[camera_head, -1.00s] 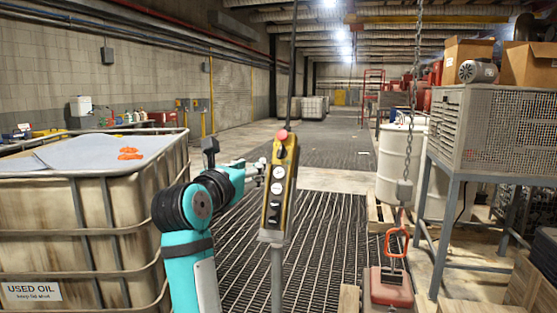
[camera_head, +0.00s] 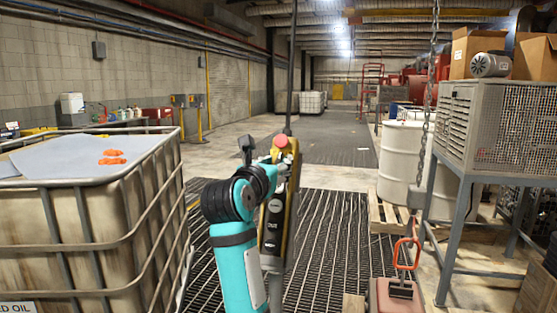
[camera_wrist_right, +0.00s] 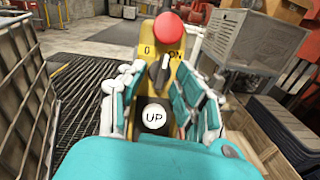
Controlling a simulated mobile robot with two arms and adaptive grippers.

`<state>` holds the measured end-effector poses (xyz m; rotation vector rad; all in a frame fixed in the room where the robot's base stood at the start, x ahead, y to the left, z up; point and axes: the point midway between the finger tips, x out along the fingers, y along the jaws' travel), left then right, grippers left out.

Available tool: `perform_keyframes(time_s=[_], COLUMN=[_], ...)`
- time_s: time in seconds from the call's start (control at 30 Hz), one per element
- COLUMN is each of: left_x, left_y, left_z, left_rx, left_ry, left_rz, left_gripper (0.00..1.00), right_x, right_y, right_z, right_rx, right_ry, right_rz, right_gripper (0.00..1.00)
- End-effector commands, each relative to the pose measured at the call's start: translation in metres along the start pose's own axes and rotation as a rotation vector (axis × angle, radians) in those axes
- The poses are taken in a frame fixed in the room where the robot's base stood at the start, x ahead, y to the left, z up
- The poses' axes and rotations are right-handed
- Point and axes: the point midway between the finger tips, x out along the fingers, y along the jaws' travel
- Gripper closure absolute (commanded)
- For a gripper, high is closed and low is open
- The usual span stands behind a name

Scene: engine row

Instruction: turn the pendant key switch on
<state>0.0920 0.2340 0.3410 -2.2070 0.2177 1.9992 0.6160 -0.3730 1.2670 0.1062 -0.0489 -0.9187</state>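The yellow pendant (camera_head: 293,190) hangs upright in the middle of the head view, with a red mushroom button (camera_head: 280,142) on top and dark and pale buttons down its face. In the right wrist view, the red button (camera_wrist_right: 172,32) sits above the key switch (camera_wrist_right: 154,78), marked 0 and ON, and a white UP button (camera_wrist_right: 154,115) is below. The exact angle of the key is unclear. My right gripper (camera_wrist_right: 153,75) is open, its fingers on either side of the key switch area; contact cannot be told. In the head view my arm hides much of the pendant's upper face. My left gripper is not in view.
A caged used-oil tank (camera_head: 105,210) stands close on the left. A chain with a red hook (camera_head: 407,253) hangs on the right, near a white drum (camera_head: 402,160) and a mesh cage on a metal stand (camera_head: 500,125). The grated floor (camera_head: 330,240) behind the pendant is open.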

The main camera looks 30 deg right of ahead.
Motion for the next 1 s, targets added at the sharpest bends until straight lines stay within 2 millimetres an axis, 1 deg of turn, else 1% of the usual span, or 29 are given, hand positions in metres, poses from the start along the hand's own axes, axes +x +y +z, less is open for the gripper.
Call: perform_keyframes(time_s=[0.23,0.4,0.6,0.67,0.87,1.0], left_x=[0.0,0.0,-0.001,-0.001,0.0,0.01], left_y=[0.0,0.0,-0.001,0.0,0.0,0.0], left_z=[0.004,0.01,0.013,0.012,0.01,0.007], left_rx=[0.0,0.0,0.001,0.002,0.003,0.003], left_ry=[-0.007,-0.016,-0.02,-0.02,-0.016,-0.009], left_rz=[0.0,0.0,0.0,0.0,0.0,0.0], left_gripper=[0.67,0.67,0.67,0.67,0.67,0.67], right_x=[0.002,0.002,0.002,0.002,0.002,0.002], right_y=[-0.002,-0.002,-0.002,-0.002,-0.002,0.0], right_z=[0.0,0.0,0.0,0.0,0.0,-0.003], right_rx=[0.0,0.0,0.0,0.0,0.001,0.069], right_ry=[0.0,0.0,0.0,0.0,0.001,0.004], right_rz=[0.001,0.002,0.002,0.002,0.001,-0.026], right_gripper=[0.67,0.67,0.93,1.0,1.0,1.0])
